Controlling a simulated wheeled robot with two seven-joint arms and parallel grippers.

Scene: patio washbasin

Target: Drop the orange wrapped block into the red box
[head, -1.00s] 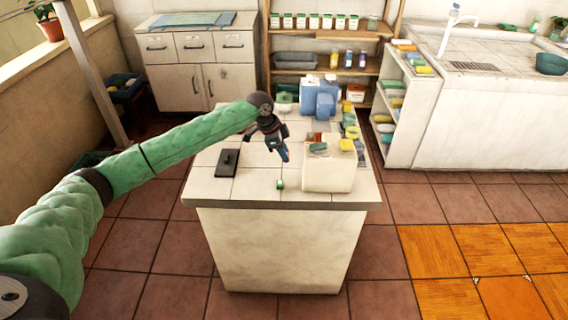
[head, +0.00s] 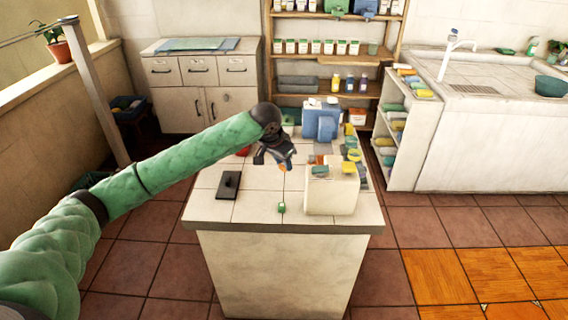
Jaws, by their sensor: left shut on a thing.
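My left gripper (head: 272,161) hangs over the middle of the tiled island top, pointing down. It is shut on a small orange thing (head: 284,168), which looks like the orange wrapped block; the fingers hide most of it. A red thing (head: 243,152), possibly the red box, shows only as a small patch below my left forearm, left of the gripper; the arm hides the rest. My right gripper is not in view.
The island top (head: 252,207) holds a black flat object (head: 228,185) at left, a small green item (head: 281,208) in front, and a cream block (head: 332,192) at right with small items on it. Blue containers (head: 321,120) stand behind. The front left is clear.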

